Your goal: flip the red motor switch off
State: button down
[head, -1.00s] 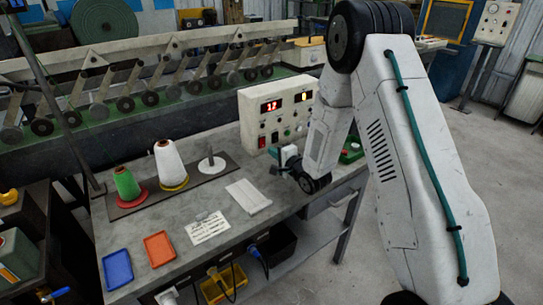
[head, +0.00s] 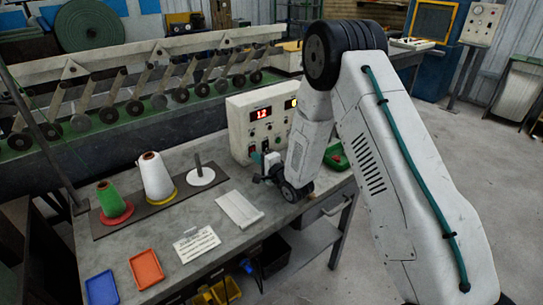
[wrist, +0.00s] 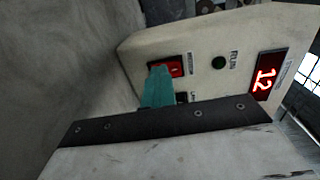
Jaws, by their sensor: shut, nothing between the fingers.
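The cream control box (head: 238,122) stands at the back of the bench, with a lit red display (head: 262,114) on its front. In the wrist view the red motor switch (wrist: 175,66) sits on the box face (wrist: 200,45), left of a dark green round button marked RUN (wrist: 219,62). My gripper (wrist: 159,80) is shut and empty, its teal fingertips in front of the switch and covering its left part. Whether they touch it I cannot tell. In the head view my gripper (head: 258,163) is low before the box's left part.
Green (head: 110,198) and white (head: 155,178) thread cones stand on the left of the bench. A white pad (head: 240,209), a label card (head: 196,244), blue (head: 101,289) and orange (head: 146,269) trays lie in front. A green tray (head: 337,157) is behind my arm.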

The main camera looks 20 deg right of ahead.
jog(key=shift+w+f, duration=0.1)
jog(key=shift+w, duration=0.1)
jog(key=shift+f, duration=0.1)
jog(key=shift+a, duration=0.1)
dwell(0.6)
